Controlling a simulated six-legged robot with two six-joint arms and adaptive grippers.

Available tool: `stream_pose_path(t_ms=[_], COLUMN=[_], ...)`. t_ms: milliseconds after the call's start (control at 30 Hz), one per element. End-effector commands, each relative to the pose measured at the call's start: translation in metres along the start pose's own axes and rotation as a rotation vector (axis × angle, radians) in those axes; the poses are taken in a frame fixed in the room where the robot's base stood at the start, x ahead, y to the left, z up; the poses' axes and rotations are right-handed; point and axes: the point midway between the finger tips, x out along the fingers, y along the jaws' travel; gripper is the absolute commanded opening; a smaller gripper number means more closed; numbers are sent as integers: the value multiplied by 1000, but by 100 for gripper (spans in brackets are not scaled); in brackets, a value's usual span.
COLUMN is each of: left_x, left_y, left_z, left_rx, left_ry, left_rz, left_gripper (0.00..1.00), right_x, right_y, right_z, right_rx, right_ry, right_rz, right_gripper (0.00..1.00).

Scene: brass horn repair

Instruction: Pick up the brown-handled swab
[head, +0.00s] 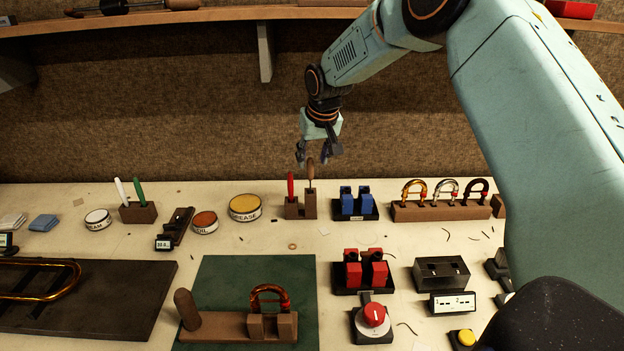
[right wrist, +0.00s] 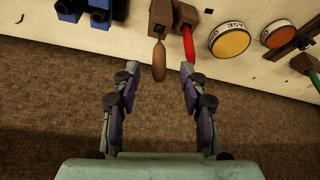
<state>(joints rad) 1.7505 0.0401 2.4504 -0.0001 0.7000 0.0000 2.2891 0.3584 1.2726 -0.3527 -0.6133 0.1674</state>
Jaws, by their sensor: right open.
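The brown-handled swab (head: 310,172) stands upright in a small brown wooden holder (head: 301,210) near the back middle of the bench. A red-handled tool (head: 290,187) stands in the same holder, just left of it. My right gripper (head: 318,160) is above the holder, near the top of the brown handle. In the right wrist view the brown handle (right wrist: 159,62) lies between the fingertips of my open right gripper (right wrist: 160,72), left of centre, and neither finger visibly touches it. The red handle (right wrist: 189,42) is close to the right fingertip. My left gripper is not in view.
Blue blocks on a black base (head: 355,206) stand right of the holder. A yellow-lidded grease tin (head: 245,207) stands to its left. A wooden rack (head: 440,211) with curved tubes is farther right. The bench in front of the holder is mostly clear. A wall rises behind.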

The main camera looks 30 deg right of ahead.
Motion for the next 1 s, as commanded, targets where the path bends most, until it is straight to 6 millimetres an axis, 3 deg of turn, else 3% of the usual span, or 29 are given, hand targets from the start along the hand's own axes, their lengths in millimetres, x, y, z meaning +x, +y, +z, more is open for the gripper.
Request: stream_pose_path(t_ms=[400,733,1000], left_x=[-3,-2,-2], left_y=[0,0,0], left_z=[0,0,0], left_rx=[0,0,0], left_ry=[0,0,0], left_rz=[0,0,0], left_gripper=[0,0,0], right_x=[50,57,57], right_y=[5,6,6], right_z=[-5,-7,-7], right_rx=[-1,0,-1], right_ry=[0,0,0], right_rz=[1,0,0], right_gripper=[43,43,22])
